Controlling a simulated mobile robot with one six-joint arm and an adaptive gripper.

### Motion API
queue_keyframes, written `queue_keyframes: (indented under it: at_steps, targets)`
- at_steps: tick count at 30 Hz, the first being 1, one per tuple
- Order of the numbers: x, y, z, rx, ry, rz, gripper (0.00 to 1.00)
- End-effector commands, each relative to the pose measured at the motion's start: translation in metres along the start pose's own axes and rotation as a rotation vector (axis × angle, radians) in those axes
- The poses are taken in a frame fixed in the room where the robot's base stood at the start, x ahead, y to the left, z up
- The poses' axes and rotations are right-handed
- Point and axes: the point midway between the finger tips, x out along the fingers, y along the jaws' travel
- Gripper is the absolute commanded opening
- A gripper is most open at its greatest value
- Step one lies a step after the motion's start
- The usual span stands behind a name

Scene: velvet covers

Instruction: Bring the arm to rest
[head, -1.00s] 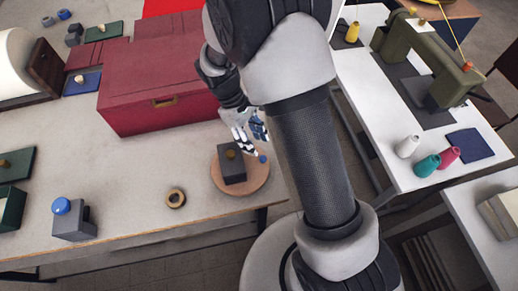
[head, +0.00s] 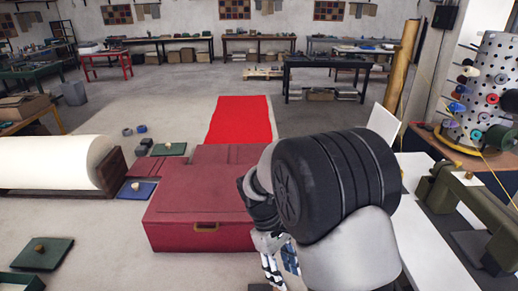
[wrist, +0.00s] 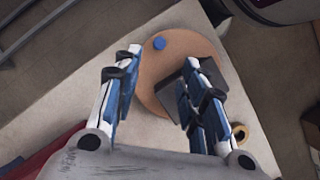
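My gripper (head: 280,262) shows at the bottom of the head view, in front of the dark red box (head: 203,208), with my arm's links covering the area to its right. In the wrist view my gripper (wrist: 158,100) points down with its two blue and white fingers wide apart and nothing between them. Below it is a round tan board (wrist: 160,72) on the pale table (wrist: 75,130). A dark grey block (wrist: 205,70) stands on the board, partly hidden by the right finger. A small blue knob (wrist: 159,43) lies near the board's edge.
A tan ring (wrist: 239,133) lies beside the board. A white roll (head: 55,163) and a dark green plate (head: 43,254) are at the left. A green sewing machine (head: 470,205) stands on the white table at the right. A red carpet (head: 241,120) runs behind the box.

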Motion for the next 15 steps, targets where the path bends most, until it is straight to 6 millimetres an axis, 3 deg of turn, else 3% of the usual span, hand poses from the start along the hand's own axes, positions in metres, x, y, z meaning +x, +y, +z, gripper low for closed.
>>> queue_keyframes:
  at_steps: [5, 9, 15]
  targets:
    - [-0.025, 0.0, 0.023, 0.078, 0.077, 0.009, 0.38]
    - [-0.054, -0.007, 0.062, 0.202, 0.193, 0.016, 0.38]
    - [-0.078, -0.027, 0.119, 0.388, 0.368, 0.02, 0.38]
